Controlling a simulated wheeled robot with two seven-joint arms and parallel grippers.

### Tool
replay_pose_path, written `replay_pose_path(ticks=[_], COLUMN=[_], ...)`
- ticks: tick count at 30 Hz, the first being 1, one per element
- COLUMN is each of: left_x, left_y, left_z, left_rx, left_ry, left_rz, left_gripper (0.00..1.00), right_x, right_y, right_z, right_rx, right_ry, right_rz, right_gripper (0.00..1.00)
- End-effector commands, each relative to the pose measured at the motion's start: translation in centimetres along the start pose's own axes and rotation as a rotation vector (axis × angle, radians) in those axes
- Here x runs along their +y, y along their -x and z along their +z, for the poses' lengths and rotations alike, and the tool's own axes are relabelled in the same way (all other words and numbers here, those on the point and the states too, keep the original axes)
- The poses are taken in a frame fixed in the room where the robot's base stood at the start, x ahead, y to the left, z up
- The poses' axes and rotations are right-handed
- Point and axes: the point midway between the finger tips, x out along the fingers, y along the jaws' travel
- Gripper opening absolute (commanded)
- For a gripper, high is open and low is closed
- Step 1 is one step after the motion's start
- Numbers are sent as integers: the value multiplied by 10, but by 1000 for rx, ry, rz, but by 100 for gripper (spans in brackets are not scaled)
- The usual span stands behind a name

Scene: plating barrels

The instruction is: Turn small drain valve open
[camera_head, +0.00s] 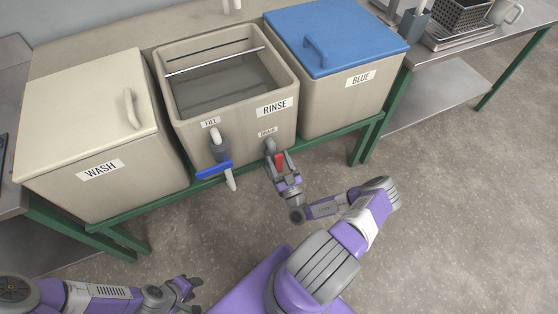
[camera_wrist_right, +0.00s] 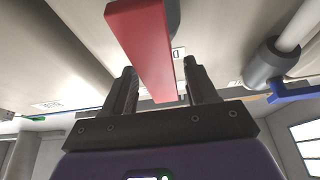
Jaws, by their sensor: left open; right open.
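The small drain valve's red handle (camera_head: 279,160) is on the front of the rinse tank (camera_head: 226,139), below a small label that seems to read DRAIN. In the right wrist view the red handle (camera_wrist_right: 146,50) reaches down between the two fingers. My right gripper (camera_head: 277,168) is at the valve, its fingers (camera_wrist_right: 161,88) apart on either side of the handle, with gaps visible. The valve body is partly hidden by the gripper. My left gripper (camera_head: 190,287) is open and empty, low at the left, away from the tanks.
A fill valve with a blue handle (camera_head: 213,170) and a downward spout is just left of the drain valve. The wash tank (camera_head: 141,183) and the blue-lidded tank (camera_head: 339,112) flank the rinse tank on a green stand (camera_head: 197,187). The floor in front is clear.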

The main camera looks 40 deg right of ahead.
Motion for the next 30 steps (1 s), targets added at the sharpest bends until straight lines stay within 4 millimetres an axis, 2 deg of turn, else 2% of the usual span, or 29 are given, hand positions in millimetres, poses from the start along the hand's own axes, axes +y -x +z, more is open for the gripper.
replay_pose_path(ticks=[5, 12, 18, 30], left_x=[1, 3, 4, 4], left_y=[2, 9, 10, 10], left_z=[0, 0, 0, 0], left_rx=[0, 0, 0, 0], left_ry=[0, 0, 0, 0], left_rz=[0, 0, 0, 0], left_gripper=[43, 43, 43, 43], right_x=[0, 0, 1, 0], right_y=[9, 49, 72, 76], right_z=[0, -1, 0, 0], right_rx=[-2, -2, -1, 0], right_ry=[1, 0, 1, 0], right_rz=[0, 2, 2, 0], right_gripper=[57, 57, 57, 57])
